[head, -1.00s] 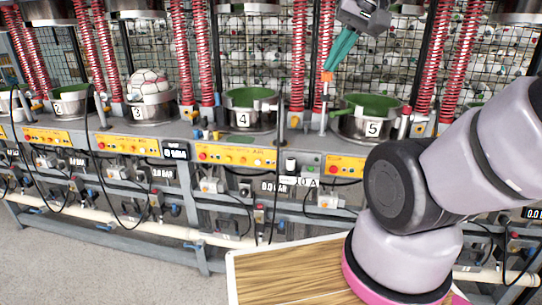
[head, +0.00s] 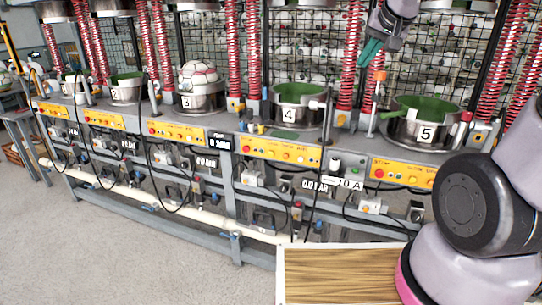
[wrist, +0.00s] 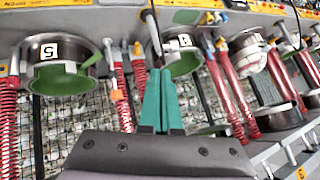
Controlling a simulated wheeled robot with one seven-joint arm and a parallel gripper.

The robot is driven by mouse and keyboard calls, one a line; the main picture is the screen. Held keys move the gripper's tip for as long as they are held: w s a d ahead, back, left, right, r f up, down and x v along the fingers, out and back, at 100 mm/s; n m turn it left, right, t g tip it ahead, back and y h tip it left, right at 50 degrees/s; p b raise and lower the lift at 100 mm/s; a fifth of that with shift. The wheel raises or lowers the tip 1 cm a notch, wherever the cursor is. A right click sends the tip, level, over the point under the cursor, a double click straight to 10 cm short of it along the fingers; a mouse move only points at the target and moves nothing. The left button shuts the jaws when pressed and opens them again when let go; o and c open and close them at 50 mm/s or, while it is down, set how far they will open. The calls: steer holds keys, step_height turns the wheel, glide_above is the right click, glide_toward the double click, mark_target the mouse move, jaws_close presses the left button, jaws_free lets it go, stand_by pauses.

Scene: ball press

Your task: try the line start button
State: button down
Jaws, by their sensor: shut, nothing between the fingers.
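My gripper (head: 369,52) is shut and empty. Its teal fingers hang in front of the wire mesh, above and between pots 4 and 5 in the head view. In the wrist view the fingers (wrist: 162,100) lie together, apart from the machine. Yellow button panels run along the machine's front edge, one (head: 280,150) below pot 4 and one (head: 403,172) below pot 5. A small green button (head: 355,171) sits between these panels, above the "10 A" plate (head: 344,183). I cannot read which control is the line start button.
Pot 4 (head: 299,118) and pot 5 (head: 422,136) stand on the bench, with red springs (head: 357,60) rising around them. A ball (head: 197,73) sits in pot 3. A wooden-topped surface (head: 340,275) is at the front, beside my arm. Open floor (head: 130,245) lies left.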

mark_target(271, 154)
steer(key=w+a+f+n+t+y, duration=0.1)
steer(key=w+a+f+t, duration=0.1)
steer(key=w+a+f, duration=0.7)
steer(key=w+a+f+t+y, duration=0.1)
steer(key=w+a+f, duration=0.5)
steer(key=w+f, duration=0.45)
steer(key=s+a+f+t+y, duration=0.1)
steer(key=s+a+f, duration=0.1)
steer(key=a+f, duration=0.4)
steer(key=s+a+f+t+y, duration=0.2)
steer(key=a+f, duration=0.4)
steer(key=f, duration=1)
steer(key=shift+s+a+f, duration=0.2)
steer(key=shift+s+a, duration=0.1)
steer(key=shift+s, duration=0.15)
steer(key=shift+w, duration=0.1)
steer(key=shift+w+d, duration=0.5)
steer(key=shift+w, duration=0.85)
steer(key=shift+w+d, duration=0.5)
steer(key=shift+w, duration=0.85)
steer(key=shift+w+d, duration=0.5)
steer(key=shift+w, duration=0.85)
steer(key=shift+w+d, duration=0.15)
steer(key=shift+w, duration=0.25)
